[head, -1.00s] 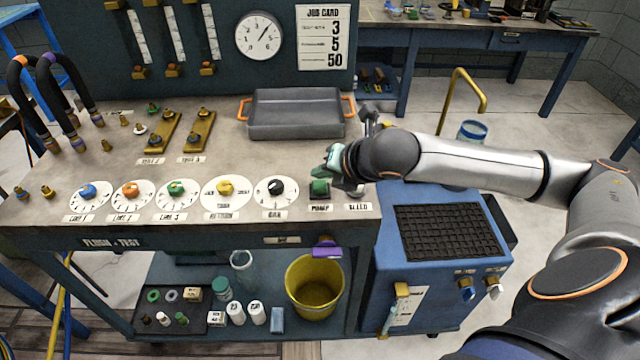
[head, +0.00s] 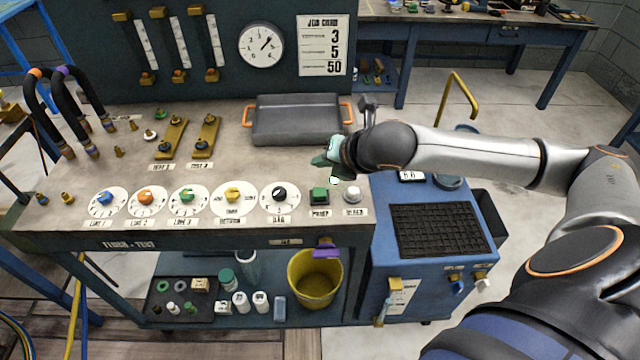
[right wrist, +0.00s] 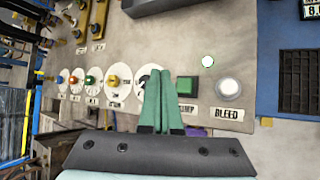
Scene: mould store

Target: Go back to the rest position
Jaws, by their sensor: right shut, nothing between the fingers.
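My right gripper (head: 326,167) is in the head view above the bench, over the green pump button (head: 319,195) and the white bleed button (head: 352,194), and apart from both. In the right wrist view its two green fingers (right wrist: 162,100) lie together with nothing between them. There the green button (right wrist: 187,87) is just right of the fingertips and the white button (right wrist: 228,88) is further right, both uncovered. My left gripper shows in neither view.
A row of dials, with the black-knobbed one (head: 279,196) nearest, lies left of the buttons. A grey tray (head: 297,141) with orange handles stands behind the gripper. A blue machine (head: 430,250) stands right of the bench. A yellow bucket (head: 315,278) is on the lower shelf.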

